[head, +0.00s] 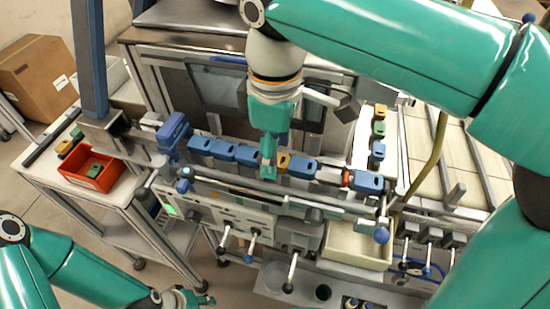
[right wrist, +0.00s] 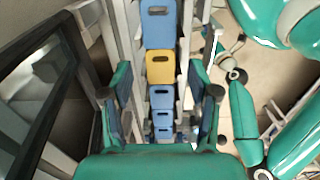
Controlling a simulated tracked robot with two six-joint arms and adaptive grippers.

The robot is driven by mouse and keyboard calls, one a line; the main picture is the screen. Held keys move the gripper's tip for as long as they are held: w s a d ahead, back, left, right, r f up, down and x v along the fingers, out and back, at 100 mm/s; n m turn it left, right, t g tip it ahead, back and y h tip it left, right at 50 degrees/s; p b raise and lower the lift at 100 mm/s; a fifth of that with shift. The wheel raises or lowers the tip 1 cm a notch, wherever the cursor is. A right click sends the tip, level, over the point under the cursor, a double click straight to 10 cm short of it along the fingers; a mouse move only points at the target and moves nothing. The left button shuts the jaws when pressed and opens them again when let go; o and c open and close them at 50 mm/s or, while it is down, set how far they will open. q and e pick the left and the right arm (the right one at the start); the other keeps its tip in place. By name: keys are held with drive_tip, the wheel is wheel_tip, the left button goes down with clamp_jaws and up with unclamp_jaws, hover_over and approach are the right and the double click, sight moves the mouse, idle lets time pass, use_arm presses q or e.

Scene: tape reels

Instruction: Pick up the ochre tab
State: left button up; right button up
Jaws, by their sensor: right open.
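The ochre tab (head: 283,162) sits in a row of blue tabs on the rail of the machine. In the right wrist view the ochre tab (right wrist: 160,67) lies ahead between the finger lines, with blue tabs on both sides along the row. My right gripper (head: 268,166) points down over the row, just left of the ochre tab in the head view. Its fingers stand wide apart and empty in the right wrist view (right wrist: 161,95). My left gripper (head: 195,299) is low at the bottom edge of the head view, partly cut off; its jaw opening is unclear.
Blue tabs (head: 223,150) flank the ochre one closely. A red bin (head: 99,184) stands on the left side table. A short row at right holds another yellow tab (head: 380,111), a green one and blue ones. A beige tray (head: 357,247) is below the rail.

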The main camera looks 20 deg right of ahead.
drive_tip(key=shift+f, duration=0.45)
drive_tip(key=c, duration=0.8)
drive_tip(key=shift+c, duration=0.2)
drive_tip(key=shift+r, duration=0.1)
wheel_tip(320, 180, up, 20)
drive_tip(key=p, duration=0.7)
drive_tip(key=shift+p, duration=0.35)
